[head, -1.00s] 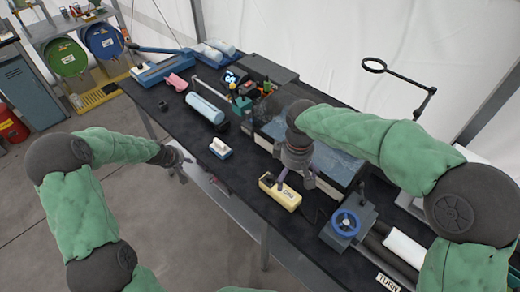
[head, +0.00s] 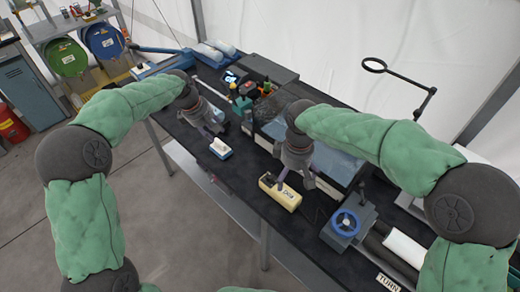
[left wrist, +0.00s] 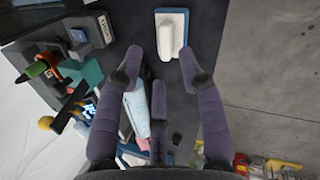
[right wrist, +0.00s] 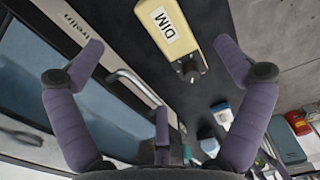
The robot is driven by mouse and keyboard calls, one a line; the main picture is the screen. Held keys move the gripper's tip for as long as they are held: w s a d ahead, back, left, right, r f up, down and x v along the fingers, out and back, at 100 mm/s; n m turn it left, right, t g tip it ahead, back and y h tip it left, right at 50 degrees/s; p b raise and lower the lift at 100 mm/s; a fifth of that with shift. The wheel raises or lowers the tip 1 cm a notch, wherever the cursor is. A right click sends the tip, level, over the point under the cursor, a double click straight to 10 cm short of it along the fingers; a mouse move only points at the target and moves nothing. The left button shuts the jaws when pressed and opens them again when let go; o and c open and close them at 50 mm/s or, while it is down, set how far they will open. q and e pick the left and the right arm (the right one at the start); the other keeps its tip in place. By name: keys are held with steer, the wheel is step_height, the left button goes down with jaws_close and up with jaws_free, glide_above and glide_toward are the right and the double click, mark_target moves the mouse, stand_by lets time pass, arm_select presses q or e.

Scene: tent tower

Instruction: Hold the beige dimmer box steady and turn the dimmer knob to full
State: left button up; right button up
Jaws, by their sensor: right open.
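The beige dimmer box (head: 284,195) lies on the black tabletop, and its "DIM" label shows in the right wrist view (right wrist: 168,30). A dark knob (right wrist: 191,71) sits at one end of it. My right gripper (head: 295,182) is open and empty just above the box; in the right wrist view the box lies between and beyond the spread fingers, apart from them. My left gripper (left wrist: 161,55) is open and empty, over the table near a white-and-blue block (head: 221,149), away from the dimmer box. The left fingertips are partly hard to make out in the head view.
A vise-like machine with a blue wheel (head: 345,222) stands right of the box. A clear-topped case (head: 335,165) is behind it. Tools and small items crowd the table's far left. The table's front edge runs close to the box.

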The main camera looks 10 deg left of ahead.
mark_target(290, 192)
steer(key=shift+f, duration=0.1)
arm_select(q)
steer(key=s+d+r+m+g, duration=0.1)
steer(key=s+d, duration=0.3)
steer(key=d, duration=0.4)
steer(key=s+d+r+m+g, duration=0.1)
steer(key=s+d+m+g, duration=0.1)
steer(key=d, duration=0.7)
steer(key=shift+s+g+h, duration=0.4)
steer(key=shift+s+g, duration=0.3)
steer(key=shift+s, duration=0.45)
arm_select(e)
step_height(290, 192, down, 11)
steer(key=shift+r, duration=0.2)
arm_select(q)
steer(key=shift+d, duration=0.1)
arm_select(e)
steer(key=c, duration=1.3)
